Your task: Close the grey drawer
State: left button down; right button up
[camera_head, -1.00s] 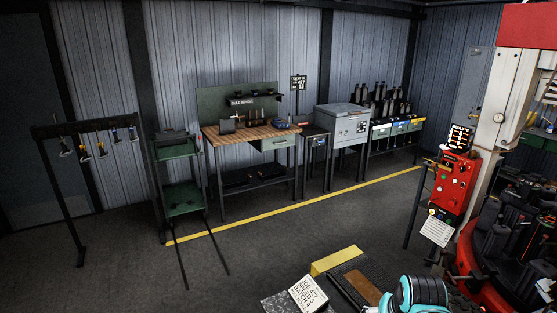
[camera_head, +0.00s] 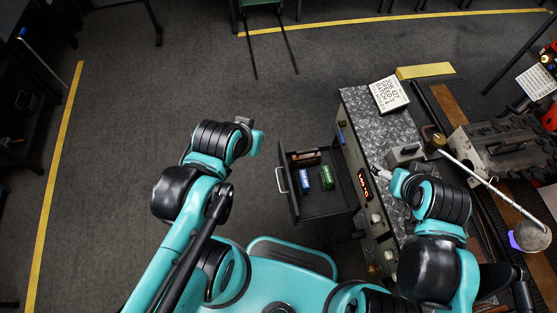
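The grey drawer (camera_head: 335,204) stands open in the camera_head view, pulled out to the left from the side of the workbench cabinet. Its pale bar handle (camera_head: 280,180) is on its left-hand front. Inside lie a blue box (camera_head: 305,181), a green box (camera_head: 326,177) and a brown item (camera_head: 305,158). My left gripper (camera_head: 258,142) is left of and above the drawer in the picture, apart from the handle; its fingers are not clear. My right gripper (camera_head: 381,173) is over the patterned bench top, right of the drawer; its finger opening is too small to judge.
The metal bench top (camera_head: 365,105) carries a printed job card (camera_head: 390,95) and a grey block (camera_head: 404,155). A long rod with a ball end (camera_head: 530,237) and machine parts (camera_head: 500,150) lie at right. The floor left of the drawer is clear.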

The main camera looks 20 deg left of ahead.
aim_at(319, 204)
jog(key=k+j, duration=0.1)
jog(key=j, duration=0.55)
jog(key=k+l+u, duration=0.15)
jog(key=u, duration=0.3)
jog(key=k+l+u, duration=0.2)
jog(key=u, duration=0.25)
